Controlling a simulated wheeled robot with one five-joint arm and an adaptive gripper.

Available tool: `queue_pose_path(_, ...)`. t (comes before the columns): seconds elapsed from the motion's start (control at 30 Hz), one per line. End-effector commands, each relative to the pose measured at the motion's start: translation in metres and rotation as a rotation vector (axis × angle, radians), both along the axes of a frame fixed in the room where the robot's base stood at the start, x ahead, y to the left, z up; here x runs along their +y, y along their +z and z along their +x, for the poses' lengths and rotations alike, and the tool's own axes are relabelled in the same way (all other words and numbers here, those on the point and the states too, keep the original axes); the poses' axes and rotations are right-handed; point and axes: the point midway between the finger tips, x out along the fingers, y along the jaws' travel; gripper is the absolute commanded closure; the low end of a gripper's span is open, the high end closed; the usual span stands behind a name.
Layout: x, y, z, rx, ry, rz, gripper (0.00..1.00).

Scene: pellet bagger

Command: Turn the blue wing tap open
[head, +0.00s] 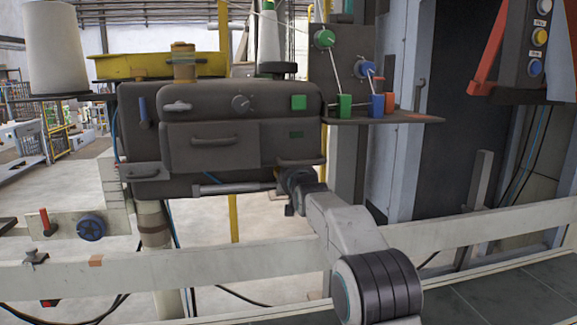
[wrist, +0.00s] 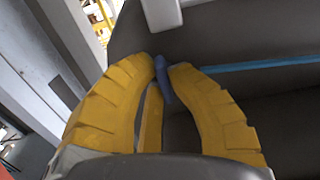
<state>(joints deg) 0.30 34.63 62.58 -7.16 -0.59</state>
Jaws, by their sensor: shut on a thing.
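The blue wing tap (wrist: 161,68) shows in the wrist view between the tips of my yellow fingers. My gripper (wrist: 165,72) is shut on it, with a fingertip on each side. The wing runs nearly upright in the picture, tilted slightly, below a pale post (wrist: 161,14) against a dark grey surface. The fingertips cover part of the tap. In the head view my arm reaches up to the lower right corner of the dark machine (head: 212,147); my fingers and the held tap cannot be made out there.
A blue hose (wrist: 235,67) runs along the dark surface right of my fingers. In the head view, a blue handle (head: 143,111) is on the machine's left and a blue star knob (head: 90,228) on the pale rail. Green and blue blocks stand on a shelf (head: 415,118) at right.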

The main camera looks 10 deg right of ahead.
Motion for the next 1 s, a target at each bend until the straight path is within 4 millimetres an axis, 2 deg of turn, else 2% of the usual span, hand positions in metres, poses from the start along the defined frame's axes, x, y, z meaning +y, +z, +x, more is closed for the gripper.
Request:
queue_pose_path(0.4, 0.0014, 0.0018, -0.0001, -0.004, 0.002, -0.006, 1.00)
queue_pose_path(0.43, 0.0014, 0.0018, -0.0001, -0.004, 0.002, -0.006, 0.84)
queue_pose_path(0.7, 0.0008, 0.0009, -0.0001, -0.002, 0.001, -0.005, 0.60)
queue_pose_path(1.0, 0.0003, 0.0005, -0.0006, -0.001, 0.000, -0.005, 0.59)
